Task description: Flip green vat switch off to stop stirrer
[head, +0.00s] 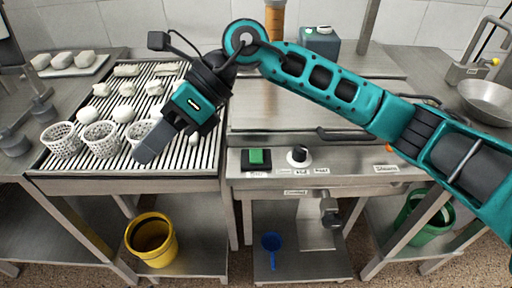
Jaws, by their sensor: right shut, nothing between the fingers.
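The green switch (257,157) is on the front panel of the steel vat (290,105). It sits in a dark frame above a small label that I cannot read. My right arm reaches in from the right across the vat. My right gripper (147,152) is shut and empty. It points down to the left over the slatted draining table, left of the switch and apart from it. The stirrer cannot be made out clearly. My left gripper is not in view.
A black and white knob (299,155) is right of the switch. Perforated baskets (62,140) and white lumps stand on the slatted table (120,171). A yellow bucket (152,240) and a green bucket (426,218) are below. A metal bowl (487,98) is at right.

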